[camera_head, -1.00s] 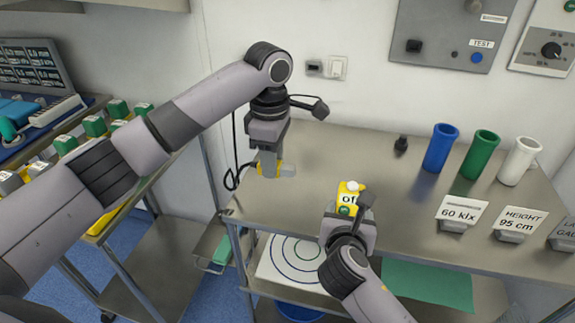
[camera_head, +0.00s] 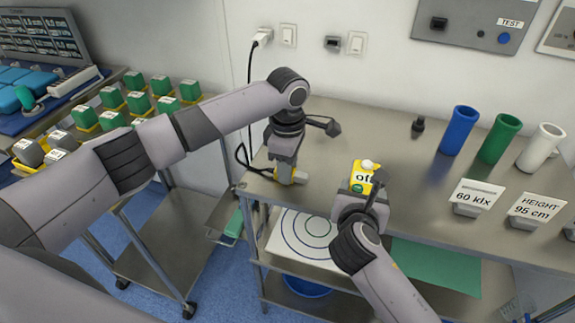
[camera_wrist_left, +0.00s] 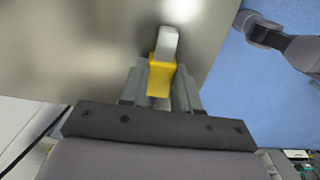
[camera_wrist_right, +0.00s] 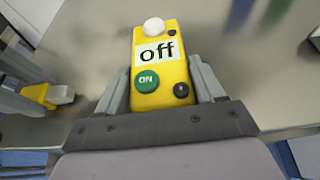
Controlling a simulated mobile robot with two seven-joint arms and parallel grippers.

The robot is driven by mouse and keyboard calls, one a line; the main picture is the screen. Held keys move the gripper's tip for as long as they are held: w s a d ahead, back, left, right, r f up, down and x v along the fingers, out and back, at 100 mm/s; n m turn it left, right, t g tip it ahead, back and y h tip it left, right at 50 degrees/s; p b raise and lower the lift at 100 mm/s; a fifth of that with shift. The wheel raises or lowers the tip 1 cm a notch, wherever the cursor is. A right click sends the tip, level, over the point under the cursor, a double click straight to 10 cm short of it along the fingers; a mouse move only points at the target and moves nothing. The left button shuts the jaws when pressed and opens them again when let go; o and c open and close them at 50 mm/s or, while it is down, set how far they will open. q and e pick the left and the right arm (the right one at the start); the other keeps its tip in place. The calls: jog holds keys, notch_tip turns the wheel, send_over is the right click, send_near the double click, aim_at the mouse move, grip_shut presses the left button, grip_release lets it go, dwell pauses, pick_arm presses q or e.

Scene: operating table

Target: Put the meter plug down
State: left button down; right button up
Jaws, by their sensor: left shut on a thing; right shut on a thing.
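The meter plug is a small yellow piece with a pale grey tip (camera_head: 300,177). It also shows in the left wrist view (camera_wrist_left: 161,76) and at the left of the right wrist view (camera_wrist_right: 50,95). My left gripper (camera_head: 284,174) is shut on it, low at the table's left front corner; I cannot tell whether the plug touches the top. My right gripper (camera_head: 360,195) is shut on a yellow meter (camera_wrist_right: 160,70) with an "off" label, a green ON button and a white knob. The meter is upright near the front edge.
A small black piece (camera_head: 418,127) and blue (camera_head: 459,130), green (camera_head: 499,138) and white (camera_head: 541,147) cups stand further right. A black cable (camera_head: 248,80) hangs from a white wall plug (camera_head: 262,37) to the table's left edge.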

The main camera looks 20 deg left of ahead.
pick_arm(q)
jog(key=c, duration=0.8)
grip_release()
notch_tip(320, 180, up, 12)
jog(key=shift+r, duration=0.15)
pick_arm(e)
jog(key=o, duration=1.4)
jog(key=shift+s, duration=0.15)
